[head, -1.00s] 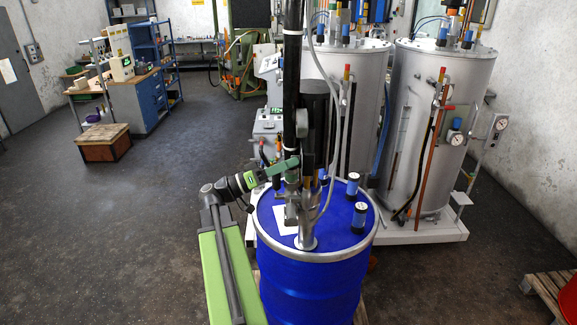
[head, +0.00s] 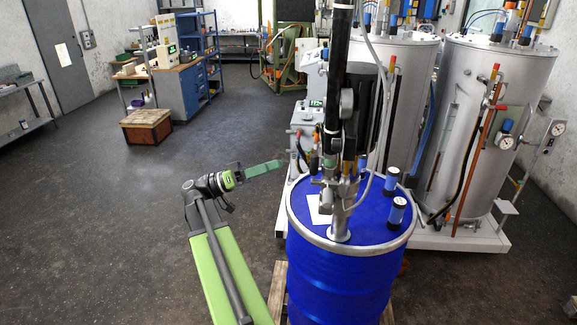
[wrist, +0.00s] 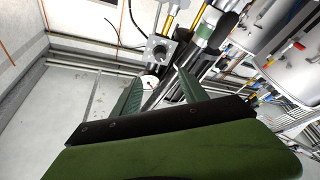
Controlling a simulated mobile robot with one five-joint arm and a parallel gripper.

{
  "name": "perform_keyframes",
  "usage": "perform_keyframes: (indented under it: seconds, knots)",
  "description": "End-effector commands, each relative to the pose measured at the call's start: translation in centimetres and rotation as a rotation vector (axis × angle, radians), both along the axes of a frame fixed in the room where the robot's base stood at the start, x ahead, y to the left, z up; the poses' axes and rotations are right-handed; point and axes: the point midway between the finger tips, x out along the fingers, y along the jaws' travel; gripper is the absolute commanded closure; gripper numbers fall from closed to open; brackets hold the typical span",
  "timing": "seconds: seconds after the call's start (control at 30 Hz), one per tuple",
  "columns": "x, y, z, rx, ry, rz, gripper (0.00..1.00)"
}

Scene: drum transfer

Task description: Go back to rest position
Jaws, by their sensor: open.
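My gripper (head: 280,170) is at the end of my green arm in the head view, to the left of the blue drum (head: 335,275). Its green fingers point right toward the pump (head: 345,130) that stands upright on the drum lid. In the wrist view my gripper (wrist: 158,92) shows two green fingers spread apart with nothing held between them. The pump's grey and black parts lie beyond the fingers there. A gap shows between the fingertips and the pump in the head view.
Blue-capped fittings (head: 396,210) stand on the drum lid. Two large silver tanks (head: 490,130) stand behind and right. A wooden crate (head: 147,127) and blue workbench (head: 180,90) are at the back left. The floor to the left of my arm is clear.

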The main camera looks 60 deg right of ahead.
Motion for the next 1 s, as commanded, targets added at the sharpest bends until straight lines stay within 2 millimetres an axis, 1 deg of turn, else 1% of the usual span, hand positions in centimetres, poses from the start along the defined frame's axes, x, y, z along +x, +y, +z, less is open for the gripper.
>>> perform_keyframes:
  seconds: [0.1,0.57,0.63,0.67,0.77,0.8,0.87,0.9,0.97,1.0]
  knots:
    - [0.4,0.2,-0.1,0.000,0.000,0.000,0.49]
    - [0.4,0.3,-0.2,-0.001,0.000,0.002,0.49]
    - [1.5,1.0,-0.9,-0.001,0.000,0.024,0.49]
    - [2.3,1.6,-1.5,-0.001,0.000,0.042,0.49]
    - [6.2,5.0,-3.9,0.001,-0.001,0.133,0.49]
    - [7.7,6.7,-5.6,0.024,-0.014,0.180,0.49]
    - [9.6,9.0,-8.8,0.102,-0.052,0.249,0.49]
    - [10.7,10.3,-11.1,0.173,-0.076,0.293,0.49]
    - [12.3,12.4,-14.7,0.301,-0.103,0.357,0.49]
    - [13.3,13.9,-17.3,0.396,-0.114,0.399,0.49]
